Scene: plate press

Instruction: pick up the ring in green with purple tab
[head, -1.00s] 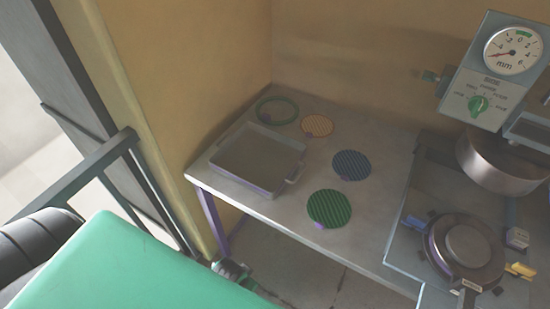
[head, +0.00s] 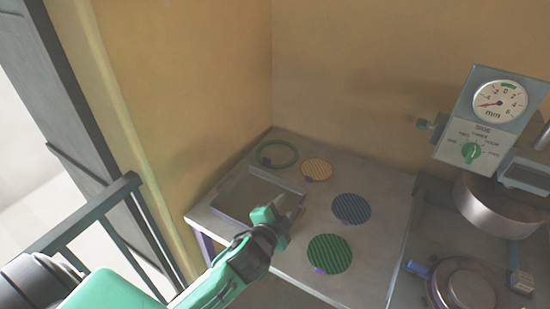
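The green ring (head: 296,156) is an open hoop with a small purple tab at its lower left. It lies flat at the back left of the grey table, near the wall corner. My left gripper (head: 292,205) is over the front right corner of the shallow tray, nearer to me than the ring and clear of it. Its fingers look apart, with nothing seen between them. My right gripper is out of view.
The tray (head: 229,218) lies in front of the ring. An orange striped disc (head: 317,169), a blue striped disc (head: 351,208) and a green striped disc (head: 330,252) lie to the right. A press with a dial gauge (head: 499,101) stands at the right. Walls close off the back and left.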

